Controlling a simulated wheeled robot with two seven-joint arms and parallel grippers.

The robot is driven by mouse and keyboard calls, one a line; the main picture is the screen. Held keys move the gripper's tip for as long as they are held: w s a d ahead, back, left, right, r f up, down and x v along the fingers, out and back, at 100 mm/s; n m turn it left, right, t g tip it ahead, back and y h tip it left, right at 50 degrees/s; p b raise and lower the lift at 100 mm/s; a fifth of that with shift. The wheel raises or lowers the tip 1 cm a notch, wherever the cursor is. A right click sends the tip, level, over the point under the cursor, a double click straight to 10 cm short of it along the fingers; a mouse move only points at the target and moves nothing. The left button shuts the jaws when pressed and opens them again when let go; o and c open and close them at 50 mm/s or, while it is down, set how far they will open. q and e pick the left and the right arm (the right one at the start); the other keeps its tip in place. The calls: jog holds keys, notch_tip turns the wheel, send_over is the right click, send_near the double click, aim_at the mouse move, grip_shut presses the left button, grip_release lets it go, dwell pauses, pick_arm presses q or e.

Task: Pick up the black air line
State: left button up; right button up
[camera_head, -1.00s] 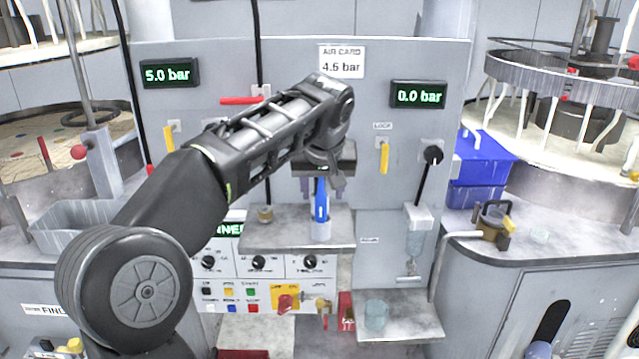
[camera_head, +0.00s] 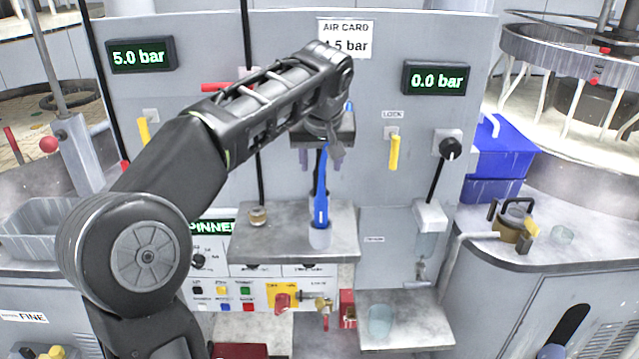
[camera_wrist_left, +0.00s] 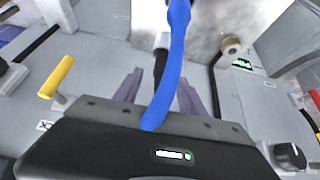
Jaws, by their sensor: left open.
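My left gripper (camera_head: 320,160) is open in front of the grey panel, above a small metal shelf. A thin black line (camera_head: 318,165) shows between its two purple fingers, not visibly gripped. In the left wrist view the black line (camera_wrist_left: 160,66) with a pale end piece lies between the spread fingers (camera_wrist_left: 160,82). A blue long-handled tool (camera_head: 321,195) stands in a pale cup on the shelf, and its handle (camera_wrist_left: 175,60) crosses over the gripper in the wrist view. Another black line (camera_head: 260,180) runs down to a brass fitting (camera_head: 258,216). My right gripper is not in view.
The shelf (camera_head: 285,245) juts out under the gripper. Yellow handles (camera_head: 394,152) and a black lever (camera_head: 437,175) stick out of the panel. A clear cup (camera_head: 380,320) stands on a lower ledge. A blue bin (camera_head: 497,160) is at the right.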

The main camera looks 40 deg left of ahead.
aim_at(320, 173)
pick_arm(q)
jog(key=shift+x, duration=1.25)
jog(key=shift+a+f, duration=0.1)
jog(key=p+x, duration=0.1)
jog(key=x, duration=0.4)
jog(key=shift+p, duration=0.3)
jog(key=shift+c, duration=0.6)
grip_shut()
